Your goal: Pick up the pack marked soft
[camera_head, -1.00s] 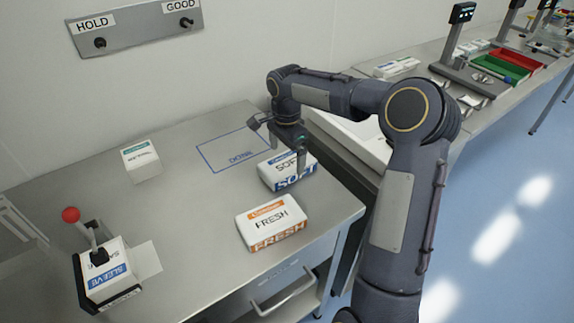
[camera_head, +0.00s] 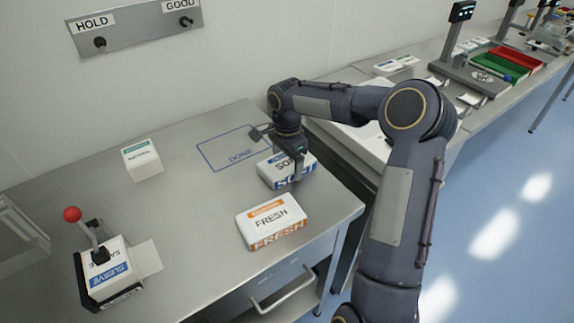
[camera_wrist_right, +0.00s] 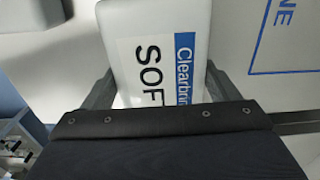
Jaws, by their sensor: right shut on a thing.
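The pack marked soft (camera_head: 277,172) is white with blue lettering. It sits on the steel table, just in front of the blue DONE outline. My right gripper (camera_head: 296,172) has come down over it from above and is shut on it. In the right wrist view the soft pack (camera_wrist_right: 158,30) lies between the two fingers (camera_wrist_right: 158,92), one along each side. Part of its printed front is hidden by the gripper in the head view. I cannot tell any gap between pack and table. My left gripper is not in view.
A white and orange FRESH pack (camera_head: 270,222) lies close in front of the soft pack. A smaller white pack (camera_head: 142,160) stands to the left. A red-knobbed lever device (camera_head: 108,272) is at the front left. The DONE outline (camera_head: 228,148) is empty.

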